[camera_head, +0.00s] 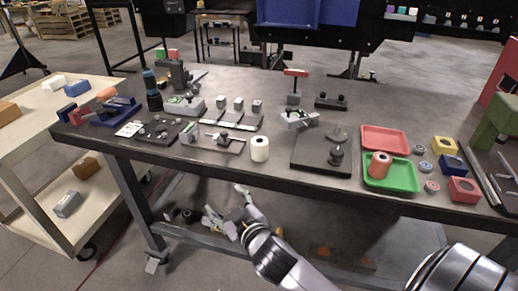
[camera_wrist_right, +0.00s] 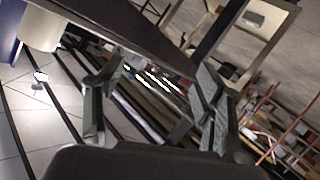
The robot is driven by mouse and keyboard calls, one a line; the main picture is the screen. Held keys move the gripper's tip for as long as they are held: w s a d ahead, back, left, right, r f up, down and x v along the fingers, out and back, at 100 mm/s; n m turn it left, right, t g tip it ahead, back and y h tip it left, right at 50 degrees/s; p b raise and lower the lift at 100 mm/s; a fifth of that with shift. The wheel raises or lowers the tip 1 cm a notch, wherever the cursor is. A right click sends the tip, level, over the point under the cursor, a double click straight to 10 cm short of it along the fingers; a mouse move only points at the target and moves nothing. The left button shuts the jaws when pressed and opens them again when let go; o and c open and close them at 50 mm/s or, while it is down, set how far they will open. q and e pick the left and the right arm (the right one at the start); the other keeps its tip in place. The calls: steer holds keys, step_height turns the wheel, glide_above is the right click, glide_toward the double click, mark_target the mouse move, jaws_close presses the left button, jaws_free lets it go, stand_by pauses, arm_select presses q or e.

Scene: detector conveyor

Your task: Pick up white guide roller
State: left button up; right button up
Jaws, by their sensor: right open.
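The white guide roller (camera_head: 259,149) is a short white cylinder standing upright near the front edge of the dark workbench (camera_head: 225,174). My right gripper (camera_head: 224,204) is in front of and below the bench edge, left of the roller and apart from it. Its two fingers are spread, and in the right wrist view (camera_wrist_right: 155,110) nothing is between them. A pale cylinder (camera_wrist_right: 42,29) shows at the top left of the wrist view; I cannot tell for sure that it is the roller. My left gripper is not in view.
Left of the roller is a small plate of parts (camera_head: 215,141); right of it is a dark fixture plate (camera_head: 312,158). A green tray (camera_head: 403,183) with an orange roller (camera_head: 379,166) and a red tray (camera_head: 391,134) stand farther right. A cart (camera_head: 30,212) stands left.

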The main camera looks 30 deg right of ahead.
steer(key=w+a+r+n+t+y, duration=0.1)
steer(key=a+r+n+t+y, duration=0.3)
steer(key=r, duration=0.8)
steer(key=w+a+r+n+t+y, duration=0.25)
steer(key=a+r+n+y, duration=0.35)
steer(key=r, duration=0.5)
steer(key=s+a+r+n+g+y, duration=0.45)
steer(key=a+n+g+y, duration=0.2)
steer(key=n+y, duration=0.45)
steer(key=n+g+h, duration=0.6)
steer(key=g+h, duration=0.5)
steer(key=h, duration=1.1)
glide_toward(260, 145)
steer(key=x, duration=0.6)
steer(key=shift+w+d+p, duration=0.3)
steer(key=shift+w+p, duration=0.05)
steer(key=shift+p+x, duration=0.85)
steer(key=shift+x, duration=2.1)
steer(key=shift+w+r, duration=0.1)
steer(key=shift+w, duration=0.1)
